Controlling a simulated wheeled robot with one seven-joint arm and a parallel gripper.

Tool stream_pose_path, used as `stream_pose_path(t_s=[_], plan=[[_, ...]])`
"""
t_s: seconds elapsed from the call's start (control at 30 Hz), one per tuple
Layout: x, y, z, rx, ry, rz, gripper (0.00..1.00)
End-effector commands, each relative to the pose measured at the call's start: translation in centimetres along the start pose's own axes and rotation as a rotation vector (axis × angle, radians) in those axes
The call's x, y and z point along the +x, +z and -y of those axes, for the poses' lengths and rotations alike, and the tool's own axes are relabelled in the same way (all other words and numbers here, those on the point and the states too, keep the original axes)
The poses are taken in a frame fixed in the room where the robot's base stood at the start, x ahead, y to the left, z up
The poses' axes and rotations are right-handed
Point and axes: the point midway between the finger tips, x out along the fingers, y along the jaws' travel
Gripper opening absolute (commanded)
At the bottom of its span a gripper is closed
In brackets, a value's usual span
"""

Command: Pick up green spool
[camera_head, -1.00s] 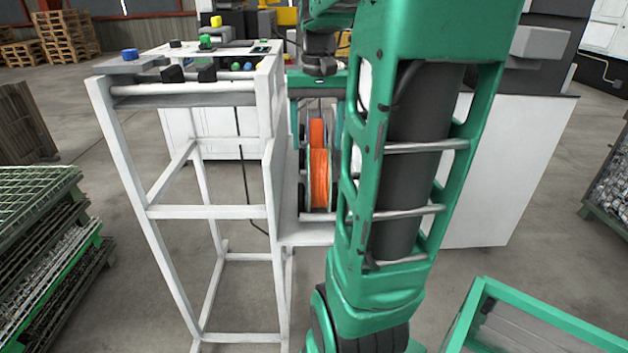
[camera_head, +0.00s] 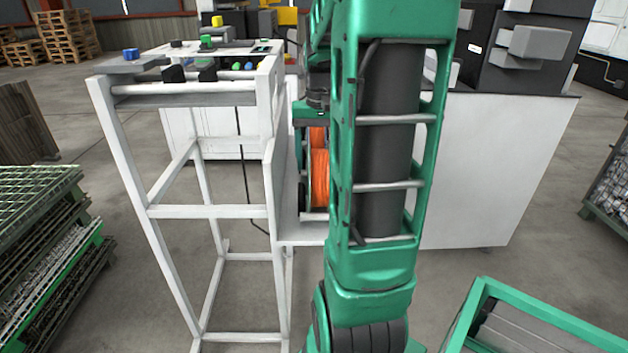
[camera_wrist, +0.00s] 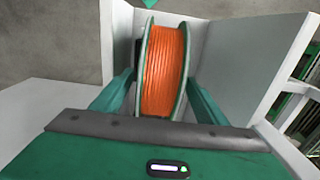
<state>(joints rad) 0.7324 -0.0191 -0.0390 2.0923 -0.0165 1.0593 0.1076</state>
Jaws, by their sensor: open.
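The spool (camera_wrist: 165,70) has orange winding between pale, green-edged flanges and stands upright in the wrist view. In the head view the spool (camera_head: 320,178) shows only in part, its right side hidden behind my arm. My gripper (camera_wrist: 160,80) is open, with one green finger on each side of the spool in the wrist view. I cannot tell whether the fingers touch the flanges. In the head view my gripper is mostly hidden by my arm.
White panels (camera_wrist: 240,60) stand close behind and right of the spool. A white frame table (camera_head: 205,212) with small coloured parts is at the left. A green-rimmed crate (camera_head: 540,320) is at lower right, and wire-mesh crates (camera_head: 35,215) are at left.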

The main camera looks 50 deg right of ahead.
Motion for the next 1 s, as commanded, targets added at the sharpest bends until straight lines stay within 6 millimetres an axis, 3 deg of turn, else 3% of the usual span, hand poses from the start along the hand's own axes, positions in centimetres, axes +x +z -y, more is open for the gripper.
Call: stream_pose_path(t_s=[0.13, 0.37, 0.47, 0.63, 1.0], plan=[[1.2, 0.0, 0.0, 0.0, 0.0, 0.0, 0.67], [1.4, 0.0, 0.0, 0.0, 0.0, 0.0, 0.67], [1.4, 0.0, 0.0, 0.0, 0.0, 0.0, 0.48], [1.4, 0.0, 0.0, 0.0, 0.0, 0.0, 0.07], [0.4, -0.1, 0.0, -0.001, 0.0, -0.004, 0.05]])
